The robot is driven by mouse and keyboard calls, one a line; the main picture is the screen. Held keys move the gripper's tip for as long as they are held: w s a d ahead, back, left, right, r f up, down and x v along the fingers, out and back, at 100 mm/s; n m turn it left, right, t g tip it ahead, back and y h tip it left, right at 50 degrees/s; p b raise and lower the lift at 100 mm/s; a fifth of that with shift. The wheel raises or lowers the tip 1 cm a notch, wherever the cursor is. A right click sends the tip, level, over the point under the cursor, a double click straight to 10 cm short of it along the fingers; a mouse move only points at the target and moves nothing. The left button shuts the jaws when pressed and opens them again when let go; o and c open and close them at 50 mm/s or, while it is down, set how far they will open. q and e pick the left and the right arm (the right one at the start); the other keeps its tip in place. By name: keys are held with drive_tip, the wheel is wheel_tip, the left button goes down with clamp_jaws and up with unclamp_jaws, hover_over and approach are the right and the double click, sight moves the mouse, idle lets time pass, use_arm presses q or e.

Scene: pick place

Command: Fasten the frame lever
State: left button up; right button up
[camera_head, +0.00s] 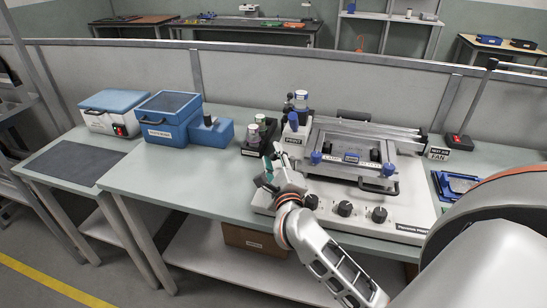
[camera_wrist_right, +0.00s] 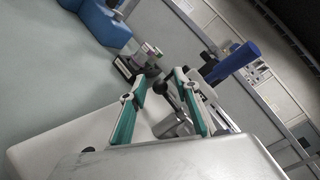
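The grey and white printer machine (camera_head: 410,205) stands on the bench with a flat metal frame (camera_head: 345,160) on it. Blue knobs show at the frame's front left (camera_head: 315,158) and front right (camera_head: 388,169). My left gripper is out of view.
Dark holders with small bottles (camera_head: 260,136) stand close behind the right gripper. Blue boxes (camera_head: 167,118) stand further left on the bench. A blue tray (camera_head: 458,184) lies right of the machine. Bare bench (camera_head: 200,180) lies left of the gripper.

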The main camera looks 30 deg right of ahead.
clamp_jaws()
drive_tip(key=shift+w+d+m+g+h+p, duration=0.15)
drive_tip(key=shift+m+g+h+p, duration=0.1)
drive_tip(key=shift+m+h, duration=0.15)
drive_tip(key=shift+w+m+g+h+p, duration=0.15)
drive_tip(key=shift+m+h+p, duration=0.15)
drive_tip(key=shift+h, duration=0.2)
drive_tip(key=shift+w+d+m+g+h, duration=0.2)
drive_tip(key=shift+m+g+h, duration=0.25)
drive_tip(key=shift+h, duration=0.2)
drive_tip(key=shift+w+d+m+g+h, duration=0.1)
drive_tip(key=shift+d+m+g+h, duration=0.05)
drive_tip(key=shift+m+g+h, duration=0.4)
unclamp_jaws()
